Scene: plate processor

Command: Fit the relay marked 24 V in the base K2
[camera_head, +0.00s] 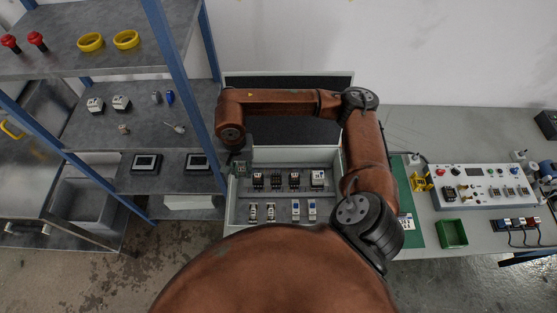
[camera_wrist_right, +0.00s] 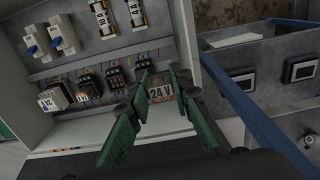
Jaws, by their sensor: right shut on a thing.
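The relay marked 24 V (camera_wrist_right: 160,88) sits between the green fingers of my right gripper (camera_wrist_right: 158,90) in the wrist view, its label facing the camera. My right gripper is shut on it. In the head view this gripper (camera_head: 238,166) is small and partly hidden below the arm's end, at the left side of the open cabinet (camera_head: 230,208). A row of relay bases (camera_head: 275,181) runs across the cabinet; it also shows in the wrist view (camera_wrist_right: 90,88). The rightmost position in the head view carries a white-topped unit (camera_head: 318,178). I cannot read which base is K2. My left gripper is out of view.
White breakers with blue levers (camera_head: 296,210) and fuse-like units (camera_head: 252,213) fill the cabinet's front row. Blue-framed shelves (camera_head: 182,60) stand close on the left. A control panel (camera_head: 485,187) and a green bin (camera_head: 452,234) are on the right bench.

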